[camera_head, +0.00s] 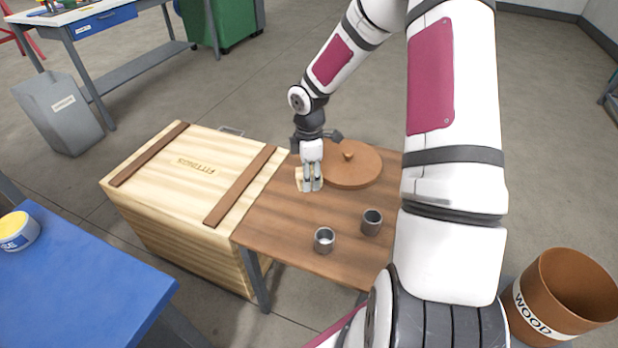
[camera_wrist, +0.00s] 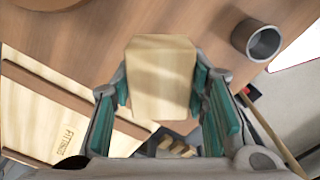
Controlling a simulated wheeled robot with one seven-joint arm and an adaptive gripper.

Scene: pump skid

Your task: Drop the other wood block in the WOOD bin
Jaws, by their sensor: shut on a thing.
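A pale wood block (camera_wrist: 160,80) sits between my gripper's teal-padded fingers in the wrist view. My gripper (camera_head: 311,186) is shut on it, over the back left part of the brown wooden table (camera_head: 285,225). A little of the block (camera_head: 300,177) shows beside the fingers in the head view; the rest is hidden by them. I cannot tell whether the block touches the table. The brown round WOOD bin (camera_head: 545,318) stands on the floor at the lower right, and its inside bottom is hidden.
A round brown lid with a knob (camera_head: 352,165) lies right of my gripper. Two grey metal cups (camera_head: 324,240) (camera_head: 372,222) stand at the table's front. A FITTINGS crate (camera_head: 190,165) adjoins the table's left. A blue table (camera_head: 80,280) is at lower left.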

